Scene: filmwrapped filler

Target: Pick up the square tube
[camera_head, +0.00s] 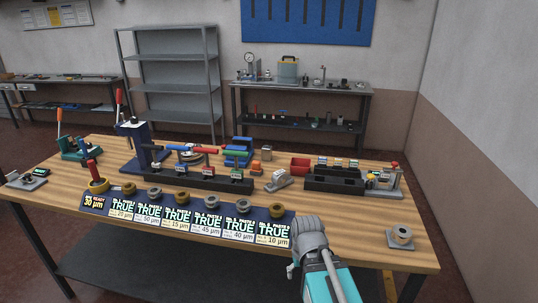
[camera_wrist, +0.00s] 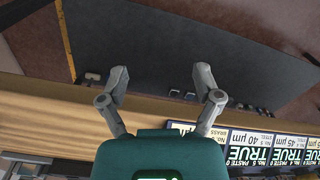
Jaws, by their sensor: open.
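I cannot pick out a square tube for certain in either view. A small brown block (camera_head: 266,154) stands at the back of the wooden workbench (camera_head: 345,231), but I cannot tell whether it is hollow. Several ring-shaped pieces, one of them a brass ring (camera_head: 276,210), lie in a row along the labelled strip (camera_head: 185,220). My gripper (camera_wrist: 162,82) is open in the wrist view, with nothing between its fingers. It points past the bench's front edge, over a dark surface (camera_wrist: 160,40). In the head view my arm is at the front edge, and the fingertips cannot be made out.
Black trays (camera_head: 199,180) and a red bin (camera_head: 300,165) stand mid-bench. A blue press (camera_head: 136,145) with a red-handled lever rises at left. A round part on a grey plate (camera_head: 401,236) sits at right. Bare wood lies between the strip and that plate.

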